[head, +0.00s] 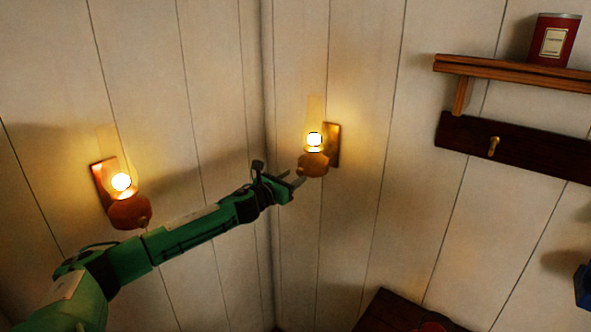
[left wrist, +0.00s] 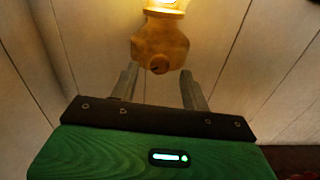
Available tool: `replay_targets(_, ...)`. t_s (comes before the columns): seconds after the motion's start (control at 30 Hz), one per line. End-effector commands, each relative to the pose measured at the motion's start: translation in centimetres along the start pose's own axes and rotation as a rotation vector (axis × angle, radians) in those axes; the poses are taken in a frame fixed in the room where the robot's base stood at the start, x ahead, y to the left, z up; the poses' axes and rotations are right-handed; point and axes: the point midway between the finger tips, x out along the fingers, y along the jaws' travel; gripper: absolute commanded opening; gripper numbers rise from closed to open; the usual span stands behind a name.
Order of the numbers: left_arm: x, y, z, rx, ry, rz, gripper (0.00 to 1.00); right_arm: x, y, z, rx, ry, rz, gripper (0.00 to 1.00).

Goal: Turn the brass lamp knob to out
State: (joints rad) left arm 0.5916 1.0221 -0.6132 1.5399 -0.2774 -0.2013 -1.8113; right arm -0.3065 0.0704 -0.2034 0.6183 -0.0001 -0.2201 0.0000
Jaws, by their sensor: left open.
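Two lit oil lamps hang on the plank walls. The right lamp (head: 313,163) glows on a brass wall plate, and the left lamp (head: 128,211) glows on the left wall. My left gripper (head: 297,177) is at the right lamp's base. In the left wrist view the lamp's brass body (left wrist: 160,45) stands ahead of the open fingers (left wrist: 158,88). A small round knob (left wrist: 160,65) shows low on its front, between and beyond the fingertips. I see no contact with it.
A wooden shelf (head: 510,72) with a red tin (head: 554,40) is at the upper right. Below it is a dark board (head: 515,146) with a brass hook (head: 493,146). A dark red-brown surface (head: 400,313) is at the bottom. The wall between is bare.

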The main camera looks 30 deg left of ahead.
Motion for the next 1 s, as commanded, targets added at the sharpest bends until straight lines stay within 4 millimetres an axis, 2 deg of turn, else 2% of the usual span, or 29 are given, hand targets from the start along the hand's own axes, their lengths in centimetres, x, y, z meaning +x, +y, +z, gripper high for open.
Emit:
replay_targets(0.2, 1.9, 0.0, 0.1, -0.002, 0.000, 0.001, 0.47, -1.0, 0.8, -0.6, -0.002, 0.006, 0.008, 0.36)
replay_targets(0.57, 2.3, 0.0, 0.0, 0.000, 0.000, 0.001, 0.47, -1.1, 1.6, -0.6, -0.001, 0.006, 0.017, 0.36)
replay_targets(0.67, 2.3, 0.0, 0.0, 0.000, 0.000, 0.001, 0.31, -1.1, 1.6, -0.6, -0.001, 0.006, 0.017, 0.36)
replay_targets(0.8, 2.2, 0.0, 0.0, 0.000, 0.000, 0.001, 0.04, -1.1, 1.5, -0.6, -0.001, 0.006, 0.016, 0.36)
replay_targets(1.0, 2.2, 0.0, 0.0, -0.008, 0.000, 0.001, 0.02, -1.1, 1.2, -0.7, 0.000, 0.007, 0.013, 0.36)
